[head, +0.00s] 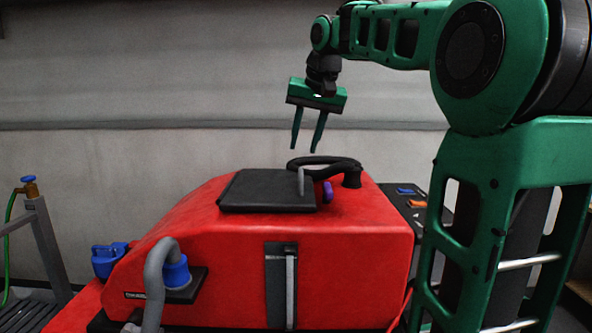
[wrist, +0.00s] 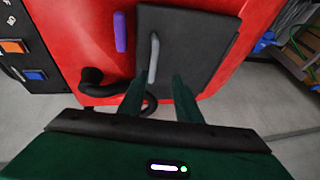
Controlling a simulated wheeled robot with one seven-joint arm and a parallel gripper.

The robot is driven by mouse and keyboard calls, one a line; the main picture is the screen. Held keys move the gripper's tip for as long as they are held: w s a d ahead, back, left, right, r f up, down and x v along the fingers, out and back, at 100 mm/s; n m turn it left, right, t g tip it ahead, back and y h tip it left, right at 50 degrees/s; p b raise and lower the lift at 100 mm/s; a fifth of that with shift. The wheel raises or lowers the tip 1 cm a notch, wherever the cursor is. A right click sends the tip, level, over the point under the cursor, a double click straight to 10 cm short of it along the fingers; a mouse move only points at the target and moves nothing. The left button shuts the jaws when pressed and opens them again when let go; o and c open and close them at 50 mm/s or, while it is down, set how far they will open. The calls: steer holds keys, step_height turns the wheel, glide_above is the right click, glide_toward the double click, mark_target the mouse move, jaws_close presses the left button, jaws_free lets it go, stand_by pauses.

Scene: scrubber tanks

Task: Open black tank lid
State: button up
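The black tank lid (head: 266,190) lies flat and shut on top of the red scrubber body (head: 340,255). A grey handle (head: 301,182) stands at the lid's right edge in the head view. In the wrist view the lid (wrist: 195,50) fills the upper middle, with its grey handle (wrist: 153,58) along its left side. My gripper (head: 305,150) is above the lid, pointing down, open and empty. In the wrist view its fingers (wrist: 155,95) are apart, and the handle's lower end appears between them. A clear gap separates the gripper from the lid in the head view.
A black hose (head: 335,167) curls behind the lid's right side, beside a purple part (head: 327,191). A control panel with orange and blue switches (head: 417,204) is at the right. A grey hose (head: 155,280) rises at the front left. A wall stands behind.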

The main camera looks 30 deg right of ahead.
mark_target(301, 173)
steer(key=x, duration=0.3)
steer(key=d+x, duration=0.1)
steer(key=x, duration=0.5)
steer(key=shift+s+d+f, duration=0.15)
steer(key=shift+d, duration=0.05)
